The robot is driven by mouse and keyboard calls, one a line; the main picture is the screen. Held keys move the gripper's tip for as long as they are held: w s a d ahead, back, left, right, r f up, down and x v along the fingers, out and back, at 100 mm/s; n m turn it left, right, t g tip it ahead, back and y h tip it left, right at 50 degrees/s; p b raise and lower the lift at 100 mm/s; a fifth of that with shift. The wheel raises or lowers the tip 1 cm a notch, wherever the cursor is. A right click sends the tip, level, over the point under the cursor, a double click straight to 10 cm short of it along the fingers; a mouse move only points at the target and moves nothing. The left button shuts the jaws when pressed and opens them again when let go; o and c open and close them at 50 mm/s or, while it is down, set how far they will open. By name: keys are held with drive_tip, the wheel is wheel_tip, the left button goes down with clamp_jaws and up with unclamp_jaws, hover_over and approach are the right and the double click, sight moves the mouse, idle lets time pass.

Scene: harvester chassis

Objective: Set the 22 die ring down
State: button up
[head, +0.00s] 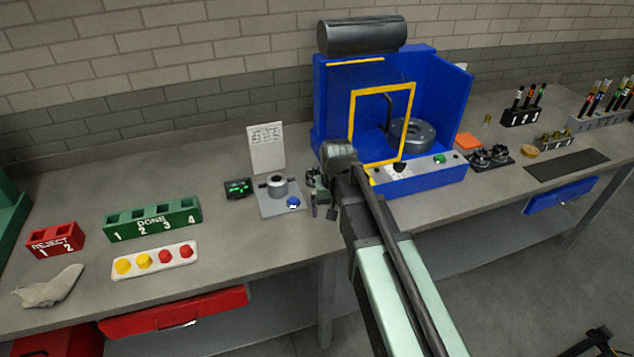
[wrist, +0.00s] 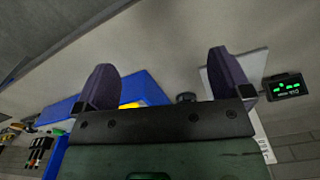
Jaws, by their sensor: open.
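My gripper (head: 323,206) is just right of the grey gauge stand and in front of the blue machine. In the wrist view my gripper (wrist: 162,62) has its two dark fingers wide apart, with nothing seen between them. The gauge stand (head: 268,210) carries a grey round part with a central hole (head: 278,185) and a blue knob. I cannot make out a marking "22" on any part, so I cannot tell which one is the 22 die ring. Two dark, ring-like parts (head: 489,155) sit on a black pad right of the machine. My arm hides part of the bench.
The blue machine (head: 440,178) with a yellow-framed guard stands close behind my gripper. A small green-lit display (head: 238,188) is left of the stand; it also shows in the wrist view (wrist: 285,87). A green DONE rack (head: 153,218) and red REJECT rack (head: 55,241) stand left.

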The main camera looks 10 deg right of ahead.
drive_tip(key=w+m, duration=0.7)
drive_tip(key=w, duration=1.2)
drive_tip(key=m, duration=0.8)
hover_over(315, 173)
drive_tip(key=s, duration=0.2)
drive_tip(key=m, duration=0.4)
drive_tip(key=f+b, duration=0.5)
drive_tip(key=f, duration=0.1)
drive_tip(key=f+b, duration=0.5)
drive_tip(key=b, duration=0.1)
drive_tip(key=shift+w+a+f, duration=0.2)
drive_tip(key=shift+f, duration=0.2)
drive_tip(key=shift+r, duration=0.25)
drive_tip(key=c, duration=1.7)
drive_tip(key=shift+o, duration=0.2)
drive_tip(key=shift+r, duration=0.1)
wheel_tip(315, 173, up, 20)
drive_tip(key=p, duration=2)
